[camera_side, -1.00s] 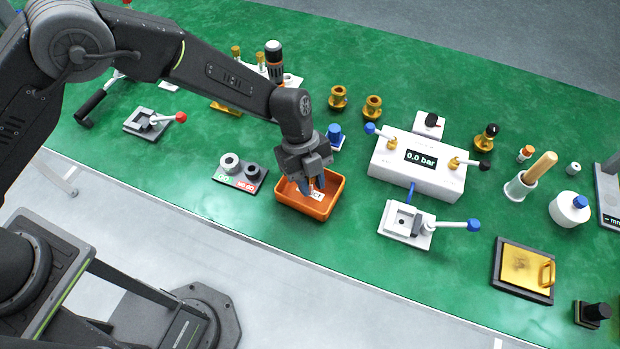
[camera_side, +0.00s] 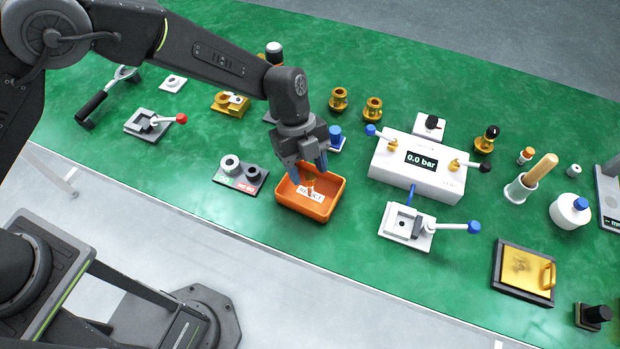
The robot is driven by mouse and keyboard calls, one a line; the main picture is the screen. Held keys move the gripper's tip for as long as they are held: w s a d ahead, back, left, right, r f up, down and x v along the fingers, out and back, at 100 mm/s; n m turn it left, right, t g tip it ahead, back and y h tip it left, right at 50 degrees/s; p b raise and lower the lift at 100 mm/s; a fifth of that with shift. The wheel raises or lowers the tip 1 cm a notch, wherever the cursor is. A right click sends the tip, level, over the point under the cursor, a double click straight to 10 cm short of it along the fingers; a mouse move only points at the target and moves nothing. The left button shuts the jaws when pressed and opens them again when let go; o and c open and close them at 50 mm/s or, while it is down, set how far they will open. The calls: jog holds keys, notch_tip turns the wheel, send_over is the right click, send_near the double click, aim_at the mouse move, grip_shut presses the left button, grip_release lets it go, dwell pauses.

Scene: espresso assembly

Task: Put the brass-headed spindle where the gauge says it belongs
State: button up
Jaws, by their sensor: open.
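A small brass-coloured piece, which looks like the brass-headed spindle (camera_side: 311,186), is in the orange bin (camera_side: 331,203), by a white label that appears to read REJECT. My gripper (camera_side: 309,169) is over the bin with its blue fingers apart, just above the brass piece. Whether a finger still touches it is too small to tell. The gauge (camera_side: 240,174) is a dark block left of the bin. It has a light ring, a dark ring and green and red marked fields. Nothing stands in either ring.
A white pressure unit (camera_side: 417,165) reading 0.0 bar and a white clamp fixture (camera_side: 405,224) stand right of the bin. A grey fixture with a red-knobbed lever (camera_side: 148,122) stands left. Brass fittings (camera_side: 372,108) stand behind. The green mat is clear in front of the gauge.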

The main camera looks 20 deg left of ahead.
jog(key=v, duration=0.8)
jog(key=shift+r, duration=0.1)
jog(key=s+a+r+n+t, duration=0.2)
jog(key=s+a+r+n, duration=0.1)
jog(key=a+r+n, duration=0.4)
jog(key=s+a+r+n+t, duration=0.2)
jog(key=s+a+r+n, duration=0.15)
jog(key=a+r, duration=0.5)
jog(key=s+a+r+n+t+y, duration=0.1)
jog(key=s+a+n+t, duration=0.1)
jog(key=s+a+n, duration=0.3)
jog(key=s+a+r+n+t+y, duration=0.2)
jog(key=s+a+n, duration=0.4)
jog(key=s+n, duration=0.3)
jog(key=shift+s+r+n+t+y, duration=0.3)
jog(key=shift+s+n, duration=0.1)
jog(key=shift+n, duration=0.25)
